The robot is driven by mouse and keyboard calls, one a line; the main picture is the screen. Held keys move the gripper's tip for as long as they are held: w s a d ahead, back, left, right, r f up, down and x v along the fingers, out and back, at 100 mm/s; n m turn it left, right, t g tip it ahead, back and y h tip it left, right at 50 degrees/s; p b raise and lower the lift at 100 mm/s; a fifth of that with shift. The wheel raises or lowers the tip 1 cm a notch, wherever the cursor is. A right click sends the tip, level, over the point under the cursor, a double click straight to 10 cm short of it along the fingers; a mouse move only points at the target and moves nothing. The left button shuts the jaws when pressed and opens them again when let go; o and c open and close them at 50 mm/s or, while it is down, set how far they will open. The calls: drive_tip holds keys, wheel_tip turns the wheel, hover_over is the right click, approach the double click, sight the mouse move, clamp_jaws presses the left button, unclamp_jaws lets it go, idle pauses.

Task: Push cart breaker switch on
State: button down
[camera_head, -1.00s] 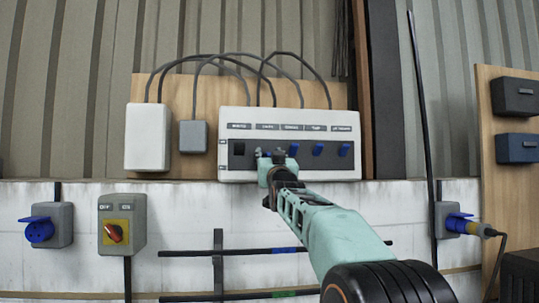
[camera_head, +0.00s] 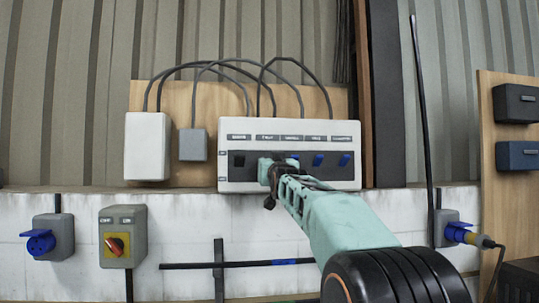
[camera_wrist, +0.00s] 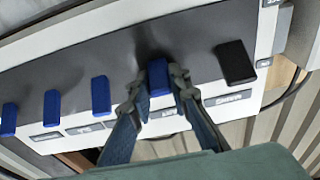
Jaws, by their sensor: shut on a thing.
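The white breaker panel (camera_head: 229,122) is on the wall board, with a dark strip holding a row of switches. Its small labels are too blurred to read surely. In the wrist view, my gripper (camera_wrist: 158,84) has one finger on each side of a blue switch (camera_wrist: 158,74), shut on it. This is the blue switch beside the black switch (camera_wrist: 236,62). In the head view my gripper (camera_head: 273,171) hides that switch; the black switch (camera_head: 239,160) shows to its left. Other blue switches (camera_wrist: 101,96) stand free on the far side.
A white box (camera_head: 147,146) and a grey box (camera_head: 193,145) are left of the panel, with cables arching above. Below are a red rotary switch (camera_head: 115,246) and a blue socket (camera_head: 40,242). A thin black pole (camera_head: 424,130) stands to the right.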

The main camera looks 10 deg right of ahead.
drive_tip(key=r+g+p, duration=0.1)
drive_tip(key=p, duration=0.1)
drive_tip(key=shift+r+p, duration=0.1)
drive_tip(key=shift+p, duration=0.3)
drive_tip(key=shift+g+p, duration=0.3)
drive_tip(key=shift+p, duration=0.1)
drive_tip(key=shift+f, duration=0.25)
drive_tip(key=c, duration=1.8)
unclamp_jaws()
drive_tip(key=shift+s+f, duration=0.1)
drive_tip(key=s, duration=1.1)
drive_tip(key=shift+s, duration=0.35)
